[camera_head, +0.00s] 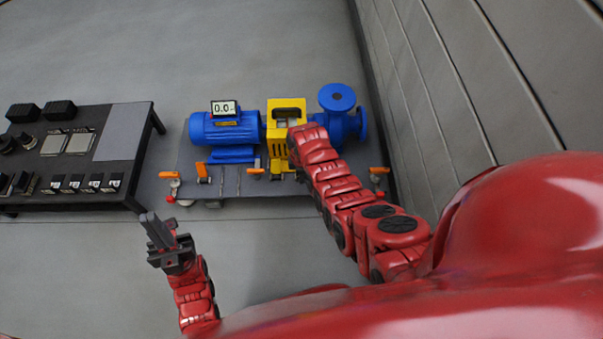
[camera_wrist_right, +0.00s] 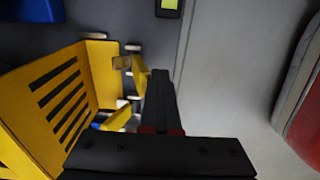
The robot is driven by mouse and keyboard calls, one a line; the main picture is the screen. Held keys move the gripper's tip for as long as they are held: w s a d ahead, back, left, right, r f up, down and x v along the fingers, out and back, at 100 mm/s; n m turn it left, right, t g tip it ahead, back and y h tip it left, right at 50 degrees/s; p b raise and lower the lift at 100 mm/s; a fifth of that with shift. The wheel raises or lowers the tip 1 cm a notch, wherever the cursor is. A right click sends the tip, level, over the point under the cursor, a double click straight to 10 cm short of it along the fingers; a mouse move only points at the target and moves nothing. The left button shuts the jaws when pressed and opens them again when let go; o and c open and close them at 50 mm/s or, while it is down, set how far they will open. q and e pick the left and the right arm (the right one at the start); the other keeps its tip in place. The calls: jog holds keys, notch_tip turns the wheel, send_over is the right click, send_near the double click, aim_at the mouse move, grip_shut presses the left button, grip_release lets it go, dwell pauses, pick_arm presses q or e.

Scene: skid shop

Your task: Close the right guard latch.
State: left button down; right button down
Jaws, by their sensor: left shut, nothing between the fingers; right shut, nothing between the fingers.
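The yellow slotted guard (camera_head: 286,106) stands between the blue motor (camera_head: 226,130) and the blue pump (camera_head: 338,103). In the right wrist view the guard (camera_wrist_right: 50,95) fills the left side. A small yellow latch-like piece (camera_wrist_right: 140,77) with a tan block (camera_wrist_right: 121,63) sits at its edge; whether it is latched I cannot tell. My right gripper (camera_wrist_right: 160,75) is shut and empty, its fingertips close beside that piece; contact is unclear. In the head view my right arm hides it and part of the guard. My left gripper (camera_head: 150,218) is shut and empty, in front of the skid.
The skid plate (camera_head: 230,185) carries several orange handles (camera_head: 202,172) along its front edge. A black control panel table (camera_head: 122,150) stands at the left. A panelled grey wall (camera_head: 440,100) rises at the right. The floor in front is clear.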

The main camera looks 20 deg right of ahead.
jog(key=shift+w, duration=0.15)
jog(key=shift+w+d+b, duration=0.25)
jog(key=shift+w+b, duration=0.15)
jog(key=shift+w, duration=0.1)
jog(key=shift+w+f, duration=0.1)
jog(key=shift+w, duration=0.05)
jog(key=shift+w+d+b, duration=0.15)
jog(key=shift+w+b, duration=0.2)
jog(key=shift+b, duration=0.25)
jog(key=shift+f, duration=0.1)
